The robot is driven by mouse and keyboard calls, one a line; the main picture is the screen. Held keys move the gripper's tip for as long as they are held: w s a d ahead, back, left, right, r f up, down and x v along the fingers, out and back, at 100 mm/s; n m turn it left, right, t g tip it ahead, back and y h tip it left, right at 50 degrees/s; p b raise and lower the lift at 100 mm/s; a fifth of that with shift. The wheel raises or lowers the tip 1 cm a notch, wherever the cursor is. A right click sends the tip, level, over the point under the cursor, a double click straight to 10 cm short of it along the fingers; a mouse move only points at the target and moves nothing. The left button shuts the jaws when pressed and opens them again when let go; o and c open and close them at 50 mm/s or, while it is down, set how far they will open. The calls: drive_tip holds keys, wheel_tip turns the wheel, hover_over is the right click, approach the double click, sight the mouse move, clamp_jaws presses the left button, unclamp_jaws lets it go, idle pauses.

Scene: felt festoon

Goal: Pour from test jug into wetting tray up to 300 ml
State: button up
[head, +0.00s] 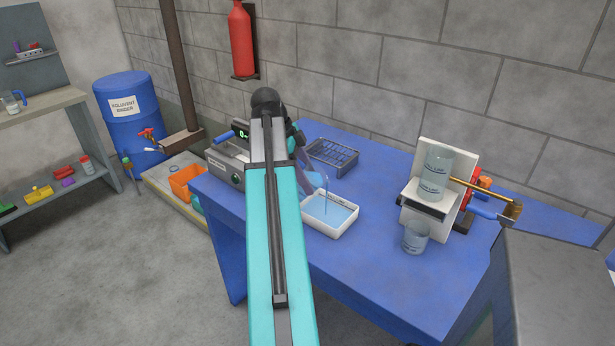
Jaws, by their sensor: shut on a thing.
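The wetting tray (345,233) is a white rectangular tray on the blue table, with pale blue liquid (330,210) in it. The test jug (315,179) shows only as a small clear bluish part above the tray's back left corner; my arm hides most of it. A thin stream of liquid (326,197) falls from near the jug into the tray. My gripper (304,165) is partly hidden behind my arm and is shut on the jug, which seems tilted toward the tray. I cannot read any level marks.
A dark wire rack (332,156) stands behind the tray. A grey device with a green display (242,134) is at the left.

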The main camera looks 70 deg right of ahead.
drive_tip(key=shift+s+f+t+y+p, duration=0.15)
drive_tip(key=shift+f+t+y+p, duration=0.15)
drive_tip(key=shift+t, duration=0.45)
drive_tip(key=shift+s+f+t+y+p, duration=0.15)
drive_tip(key=shift+t+y+p, duration=0.1)
drive_tip(key=shift+t, duration=0.5)
idle(6.5)
